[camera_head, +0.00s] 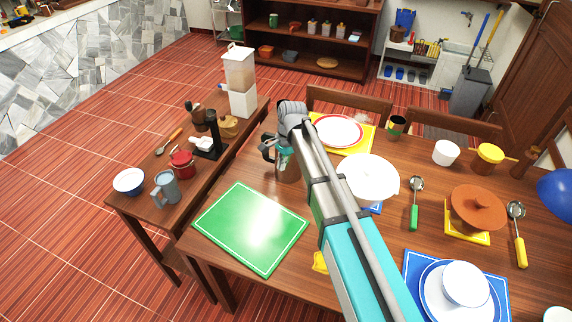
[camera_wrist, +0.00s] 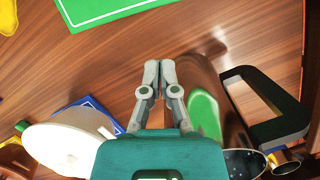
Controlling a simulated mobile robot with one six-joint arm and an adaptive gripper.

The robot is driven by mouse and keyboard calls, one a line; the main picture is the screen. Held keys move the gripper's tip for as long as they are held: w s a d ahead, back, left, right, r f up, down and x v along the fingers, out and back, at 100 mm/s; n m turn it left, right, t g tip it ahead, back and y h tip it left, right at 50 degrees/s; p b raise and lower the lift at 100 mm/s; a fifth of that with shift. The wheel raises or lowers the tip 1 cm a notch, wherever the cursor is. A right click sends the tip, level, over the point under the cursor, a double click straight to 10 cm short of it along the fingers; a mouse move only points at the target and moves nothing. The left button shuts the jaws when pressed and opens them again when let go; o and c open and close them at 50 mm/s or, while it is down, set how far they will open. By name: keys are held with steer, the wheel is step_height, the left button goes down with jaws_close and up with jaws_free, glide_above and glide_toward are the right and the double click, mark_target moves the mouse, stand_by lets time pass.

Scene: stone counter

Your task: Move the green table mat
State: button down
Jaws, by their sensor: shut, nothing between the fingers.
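The green table mat (camera_head: 250,226) lies flat on the near left corner of the dining table, with nothing on it. A part of the mat shows at the top of the wrist view (camera_wrist: 100,8). My gripper (camera_wrist: 160,66) has its two grey fingertips together and empty, over bare wood, apart from the mat. In the head view my arm reaches across the table, and the fingers are not clearly visible there.
A dark-handled pot (camera_wrist: 270,105) stands close right of my gripper in the wrist view. A white lidded pot (camera_head: 368,178) on a blue mat is at its other side. A yellow item (camera_head: 320,262) lies near the green mat. Bare wood (camera_head: 262,178) shows beyond the mat.

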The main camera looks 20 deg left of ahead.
mark_target(275, 199)
steer(key=shift+b+x, duration=6)
steer(key=shift+x, duration=0.55)
steer(key=shift+d, duration=0.1)
